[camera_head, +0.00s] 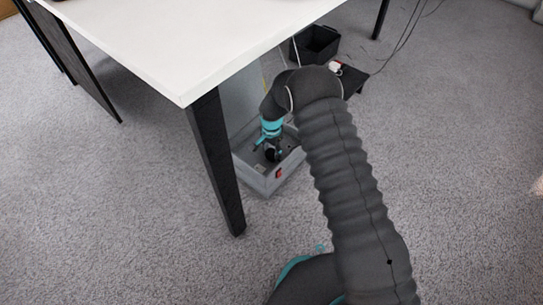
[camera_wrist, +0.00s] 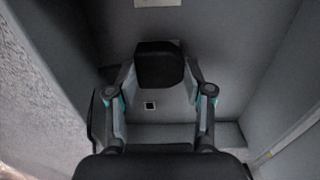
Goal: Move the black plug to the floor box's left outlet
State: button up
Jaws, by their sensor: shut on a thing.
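My gripper (camera_wrist: 160,78) is shut on the black plug (camera_wrist: 158,64), which sits between the two fingertips in the wrist view. In the head view my gripper (camera_head: 271,148) reaches down into the grey open floor box (camera_head: 262,183) beside the table leg. The box has a red switch on its front. The wrist view looks into a grey interior. A small dark square with a light frame (camera_wrist: 150,105) shows just below the plug; I cannot tell whether it is an outlet. The plug covers part of the surface behind it, and its contact with any outlet cannot be seen.
The white table (camera_head: 185,45) overhangs the box, and its black leg (camera_head: 217,165) stands just left of it. Grey walls (camera_wrist: 225,40) enclose the gripper closely. Carpet is open at left.

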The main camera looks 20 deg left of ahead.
aim_at(271, 153)
jog(key=shift+r, duration=0.8)
dwell(0.9)
jog(key=shift+r+p, duration=0.5)
jog(key=shift+r, duration=1.15)
jog(key=shift+s, duration=0.1)
jog(key=s+a, duration=0.1)
jog(key=s, duration=0.1)
jog(key=s+a, duration=0.1)
jog(key=s, duration=0.1)
jog(key=s+a+f, duration=0.1)
jog(key=s, duration=0.2)
jog(key=shift+b, duration=0.3)
jog(key=shift+w+f+b, duration=0.1)
jog(key=shift+f+b, duration=0.55)
jog(key=shift+f, duration=0.2)
jog(key=shift+f+b, duration=0.85)
jog(key=shift+b, duration=0.1)
dwell(1.8)
